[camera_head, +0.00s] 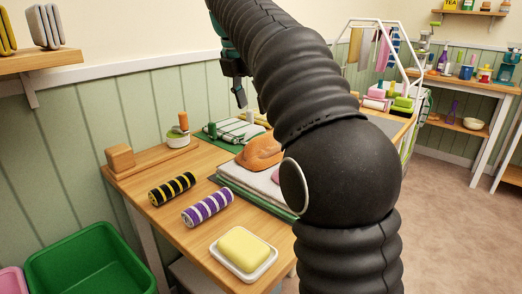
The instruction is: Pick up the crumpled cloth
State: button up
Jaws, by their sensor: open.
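An orange, rounded, creased lump (260,153), which looks like the crumpled cloth, lies on a folded grey-and-white stack (243,180) on the wooden table. My arm hides the right side of the stack. My gripper (240,98) is partly hidden behind my arm, at upper middle. It points down, appears above and beyond the orange lump, and is apart from it. Its jaws are open, and nothing shows between them.
Two striped rolls (207,207) and a yellow block on a white dish (243,251) occupy the table's front. A wooden block (120,158) stands at left. A green tub (88,262) is below. A white rack (372,24) stands behind my arm.

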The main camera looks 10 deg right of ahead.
aim_at(260, 136)
jog(key=b+x, duration=0.1)
jog(key=x, duration=0.4)
jog(key=shift+f, duration=0.15)
jog(key=b+x, duration=0.1)
jog(key=x, duration=0.3)
jog(key=shift+s+f+b, duration=0.15)
jog(key=shift+s+b, duration=0.05)
jog(key=shift+b, duration=0.15)
jog(key=shift+w+d+f, duration=0.1)
jog(key=shift+f, duration=0.3)
jog(key=shift+f, duration=0.25)
grip_shut()
